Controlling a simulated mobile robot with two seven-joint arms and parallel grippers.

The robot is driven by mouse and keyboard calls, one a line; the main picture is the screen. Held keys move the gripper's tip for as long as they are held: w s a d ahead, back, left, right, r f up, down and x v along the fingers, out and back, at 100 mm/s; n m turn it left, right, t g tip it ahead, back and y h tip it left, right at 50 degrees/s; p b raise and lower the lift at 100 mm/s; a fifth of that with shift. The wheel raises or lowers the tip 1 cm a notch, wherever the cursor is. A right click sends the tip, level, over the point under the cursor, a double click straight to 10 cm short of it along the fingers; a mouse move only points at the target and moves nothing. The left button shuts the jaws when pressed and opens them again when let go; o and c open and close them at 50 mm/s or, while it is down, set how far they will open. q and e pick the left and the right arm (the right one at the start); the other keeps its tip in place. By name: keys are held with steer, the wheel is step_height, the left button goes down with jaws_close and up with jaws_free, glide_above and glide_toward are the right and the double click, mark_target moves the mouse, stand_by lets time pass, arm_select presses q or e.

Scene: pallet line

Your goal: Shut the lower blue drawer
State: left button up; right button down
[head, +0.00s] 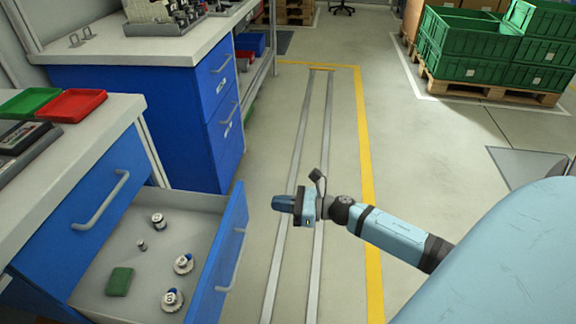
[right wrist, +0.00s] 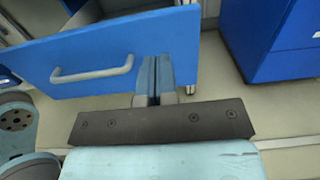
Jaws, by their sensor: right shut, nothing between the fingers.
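The lower blue drawer (head: 231,262) is pulled out at the left in the head view, below a closed upper blue drawer (head: 90,205). Its grey inside holds several small metal parts and a green block (head: 119,281). Its front and grey bar handle also show in the right wrist view (right wrist: 110,50). My right gripper (head: 277,204) is shut and empty, to the right of the drawer front and apart from its handle in the head view. Its closed fingers (right wrist: 155,78) appear in front of the drawer front's right part in the right wrist view. My left gripper is out of view.
A second blue drawer cabinet (head: 185,110) stands behind the open drawer. Red (head: 71,105) and green trays lie on the near worktop. Green crates (head: 490,60) on a pallet stand at the back right. The floor between, with its yellow line, is clear.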

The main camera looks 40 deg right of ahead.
mark_target(238, 199)
steer(key=b+x, duration=0.1)
steer(key=x, duration=0.7)
steer(key=shift+w+a, duration=0.2)
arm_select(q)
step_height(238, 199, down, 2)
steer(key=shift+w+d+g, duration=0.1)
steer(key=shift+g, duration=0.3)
arm_select(e)
steer(key=shift+w+a, duration=0.1)
steer(key=shift+w+a, duration=0.35)
steer(key=shift+w, duration=0.05)
arm_select(q)
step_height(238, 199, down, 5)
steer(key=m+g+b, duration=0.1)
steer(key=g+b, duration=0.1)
steer(key=b, duration=0.2)
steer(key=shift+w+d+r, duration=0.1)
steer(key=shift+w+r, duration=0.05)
arm_select(e)
steer(key=x, duration=2.2)
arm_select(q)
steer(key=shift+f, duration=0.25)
arm_select(e)
steer(key=shift+w+d+f, duration=0.1)
